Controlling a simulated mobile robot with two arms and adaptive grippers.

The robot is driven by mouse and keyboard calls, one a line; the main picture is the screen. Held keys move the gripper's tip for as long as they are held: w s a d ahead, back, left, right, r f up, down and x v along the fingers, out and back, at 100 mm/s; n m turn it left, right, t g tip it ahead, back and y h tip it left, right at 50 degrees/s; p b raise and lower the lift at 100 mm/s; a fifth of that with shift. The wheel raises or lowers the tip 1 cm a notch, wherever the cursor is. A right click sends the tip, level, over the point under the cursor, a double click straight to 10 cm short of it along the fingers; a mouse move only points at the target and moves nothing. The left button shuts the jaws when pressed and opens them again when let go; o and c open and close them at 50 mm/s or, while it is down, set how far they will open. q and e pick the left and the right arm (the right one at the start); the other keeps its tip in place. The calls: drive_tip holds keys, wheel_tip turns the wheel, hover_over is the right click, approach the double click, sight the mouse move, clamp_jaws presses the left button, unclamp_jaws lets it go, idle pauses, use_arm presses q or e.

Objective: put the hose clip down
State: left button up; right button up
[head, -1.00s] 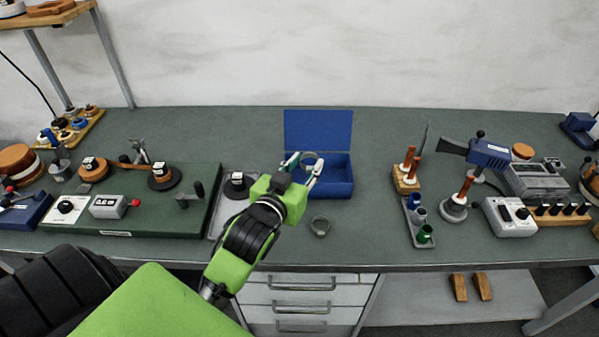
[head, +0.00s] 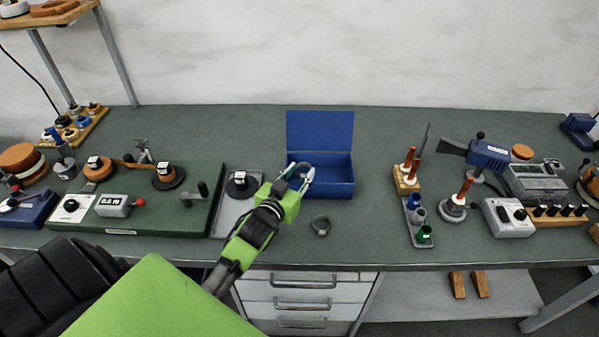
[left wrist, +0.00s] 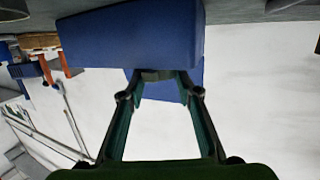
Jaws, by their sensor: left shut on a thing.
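My left gripper (head: 299,174) is shut on a grey ring-shaped hose clip (head: 301,166), which is partly hidden by the fingers. In the left wrist view the fingertips (left wrist: 161,76) meet around a dark piece of the clip (left wrist: 158,74), in front of the blue box. In the head view the held clip overlaps the left part of the open blue box (head: 335,183); I cannot tell whether it is inside or above it. A second, similar grey ring (head: 321,226) lies on the bench in front of the box. My right gripper is not in view.
The box's raised lid (head: 320,130) stands at its back. A grey tray (head: 229,212) with a dark spool and a green base board (head: 160,220) lie to the left. A rack of coloured cups (head: 417,222) stands to the right.

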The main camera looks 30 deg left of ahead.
use_arm(q)
drive_tip(key=shift+f+b, duration=0.35)
drive_tip(key=shift+f, duration=0.25)
drive_tip(key=o, duration=0.9)
drive_tip(key=shift+r+p, duration=0.3)
drive_tip(key=shift+r, duration=0.1)
drive_tip(key=shift+s+r, duration=0.2)
drive_tip(key=shift+r, duration=0.05)
drive_tip(key=b+v, duration=0.1)
drive_tip(key=v, duration=1)
drive_tip(key=shift+s+r+b, duration=0.1)
drive_tip(key=shift+s+b, duration=0.2)
drive_tip(key=shift+b, duration=0.1)
